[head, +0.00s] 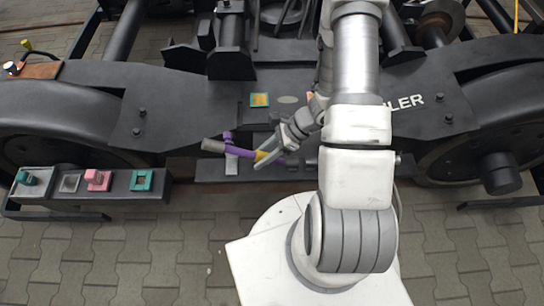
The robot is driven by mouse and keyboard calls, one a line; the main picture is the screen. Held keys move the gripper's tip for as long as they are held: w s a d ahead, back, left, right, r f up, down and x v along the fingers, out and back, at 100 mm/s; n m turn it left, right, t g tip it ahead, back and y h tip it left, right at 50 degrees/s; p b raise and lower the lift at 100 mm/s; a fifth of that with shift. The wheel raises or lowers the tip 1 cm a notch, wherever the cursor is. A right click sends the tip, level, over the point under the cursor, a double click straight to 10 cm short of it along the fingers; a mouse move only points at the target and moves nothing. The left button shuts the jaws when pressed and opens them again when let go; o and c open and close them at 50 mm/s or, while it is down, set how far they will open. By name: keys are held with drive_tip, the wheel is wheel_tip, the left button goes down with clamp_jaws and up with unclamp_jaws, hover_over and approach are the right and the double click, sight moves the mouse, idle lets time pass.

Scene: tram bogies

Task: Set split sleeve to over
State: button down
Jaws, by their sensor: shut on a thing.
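A short rod (240,151) with purple stretches lies low in front of the black bogie frame, with a grey cylinder (213,145) at its left end. A yellow piece (262,157), which looks like the split sleeve, sits on or against this rod. My gripper (263,160) reaches down from the right and is shut on the yellow piece. The fingers cover part of it, so I cannot tell whether it goes around the rod or only touches it. A purple upright piece (228,137) stands at the rod's left part.
A dark bench (120,190) at the left carries a pink block (97,178), a teal block (143,180) and a grey block with a teal top (28,178). A yellow-topped square (260,100) is on the frame behind. Paved floor is free in front of the bench.

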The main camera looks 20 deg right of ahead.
drive_tip(key=shift+w+a+r, duration=0.3)
drive_tip(key=shift+a+r, duration=0.25)
drive_tip(key=shift+a, duration=0.25)
drive_tip(key=shift+c, duration=2.2)
unclamp_jaws()
drive_tip(key=shift+d, duration=0.1)
drive_tip(key=p+v, duration=0.5)
drive_tip(key=v, duration=1.2)
drive_tip(key=shift+r, duration=0.15)
